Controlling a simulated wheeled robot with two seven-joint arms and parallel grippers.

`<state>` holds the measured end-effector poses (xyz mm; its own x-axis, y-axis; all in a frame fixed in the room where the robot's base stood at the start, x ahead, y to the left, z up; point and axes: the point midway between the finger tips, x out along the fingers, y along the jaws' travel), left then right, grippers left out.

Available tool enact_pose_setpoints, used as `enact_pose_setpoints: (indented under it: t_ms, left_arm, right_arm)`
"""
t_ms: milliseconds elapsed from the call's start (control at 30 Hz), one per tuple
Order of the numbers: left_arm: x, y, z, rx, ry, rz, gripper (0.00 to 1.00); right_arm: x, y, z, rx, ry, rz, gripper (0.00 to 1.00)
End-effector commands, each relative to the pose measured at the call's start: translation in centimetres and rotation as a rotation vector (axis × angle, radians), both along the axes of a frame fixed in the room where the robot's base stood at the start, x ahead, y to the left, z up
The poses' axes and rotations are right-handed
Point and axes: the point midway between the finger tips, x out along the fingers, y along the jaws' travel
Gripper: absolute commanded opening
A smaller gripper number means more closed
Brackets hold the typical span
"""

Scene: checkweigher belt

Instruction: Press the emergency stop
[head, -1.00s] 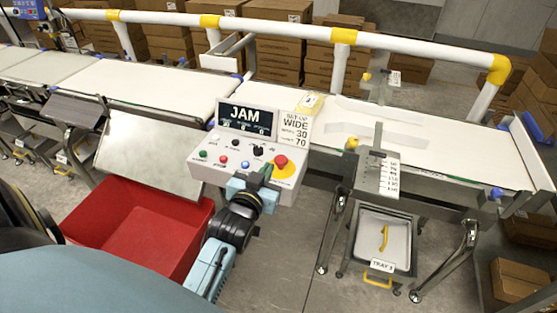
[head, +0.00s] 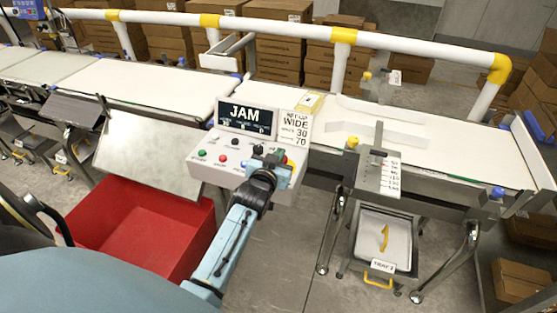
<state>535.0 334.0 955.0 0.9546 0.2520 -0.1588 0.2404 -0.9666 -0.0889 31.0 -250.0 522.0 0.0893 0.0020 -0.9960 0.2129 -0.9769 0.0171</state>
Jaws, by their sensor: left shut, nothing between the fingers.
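The control panel (head: 207,168) is a pale box with a screen reading JAM. The emergency stop (head: 285,159) is a red button on a yellow patch at the panel's right end. It is mostly hidden behind my left gripper, with only a little red and yellow showing. My left gripper (head: 278,156) is shut and empty, over or right beside the emergency stop. I cannot tell whether it touches the button. My right gripper is not in view.
A set-up card (head: 296,128) stands behind the panel. The conveyor belt (head: 385,135) runs behind it, under a white and yellow guard rail (head: 275,27). A red bin (head: 140,235) sits front left, and a tray (head: 384,238) hangs under the belt at right.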

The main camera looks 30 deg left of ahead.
Motion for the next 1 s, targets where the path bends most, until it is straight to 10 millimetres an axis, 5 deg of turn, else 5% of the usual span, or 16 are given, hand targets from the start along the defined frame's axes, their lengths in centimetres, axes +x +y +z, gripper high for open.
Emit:
enact_pose_setpoints:
  t_ms: [1000]
  left_arm:
    - [-0.1, 0.2, -4.2, -0.004, 0.011, 0.000, 0.00]
  right_arm:
    - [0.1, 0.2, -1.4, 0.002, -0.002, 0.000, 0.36]
